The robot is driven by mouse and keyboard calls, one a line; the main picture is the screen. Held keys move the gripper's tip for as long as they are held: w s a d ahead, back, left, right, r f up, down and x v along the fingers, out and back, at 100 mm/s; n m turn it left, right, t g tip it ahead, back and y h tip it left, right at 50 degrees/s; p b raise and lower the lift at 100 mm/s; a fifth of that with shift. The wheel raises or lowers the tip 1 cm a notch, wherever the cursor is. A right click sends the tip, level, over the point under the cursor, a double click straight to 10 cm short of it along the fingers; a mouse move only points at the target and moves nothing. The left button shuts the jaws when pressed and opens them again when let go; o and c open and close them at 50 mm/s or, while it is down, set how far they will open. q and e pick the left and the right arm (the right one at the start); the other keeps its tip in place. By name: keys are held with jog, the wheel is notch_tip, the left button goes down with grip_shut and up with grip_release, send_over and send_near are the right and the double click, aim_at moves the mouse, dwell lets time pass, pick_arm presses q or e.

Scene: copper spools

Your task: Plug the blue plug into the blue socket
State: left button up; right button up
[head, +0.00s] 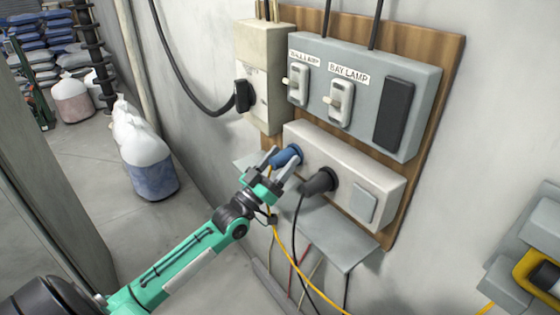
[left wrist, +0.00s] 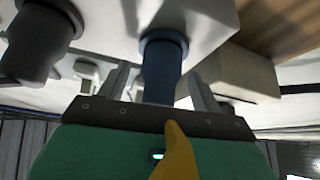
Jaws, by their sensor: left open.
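The blue plug (head: 286,157) sits at the left end of the white socket box (head: 340,165) on the wall board, with its front against the box face. The blue socket itself is hidden behind the plug. A yellow cable hangs from the plug's rear. My left gripper (head: 284,164) is open, with one finger on each side of the plug. In the left wrist view the blue plug (left wrist: 163,65) stands between the two fingers (left wrist: 160,88), with gaps visible beside it. My right gripper is not in view.
A black plug (head: 320,183) sits in the box just right of the blue one. A grey shelf (head: 335,240) is below. A grey switch panel (head: 365,90) is above, and another black plug (head: 243,96) is at upper left.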

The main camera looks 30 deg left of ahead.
pick_arm(q)
jog(key=b+v, duration=0.4)
jog(key=v, duration=0.9)
jog(key=shift+s+f, duration=0.2)
jog(key=shift+s, duration=0.15)
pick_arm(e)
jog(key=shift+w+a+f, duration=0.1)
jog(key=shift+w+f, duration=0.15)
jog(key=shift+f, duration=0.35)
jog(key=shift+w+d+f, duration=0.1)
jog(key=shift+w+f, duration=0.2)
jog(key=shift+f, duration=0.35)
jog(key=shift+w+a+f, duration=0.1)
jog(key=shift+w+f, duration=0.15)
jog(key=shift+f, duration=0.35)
pick_arm(q)
jog(key=shift+a, duration=0.1)
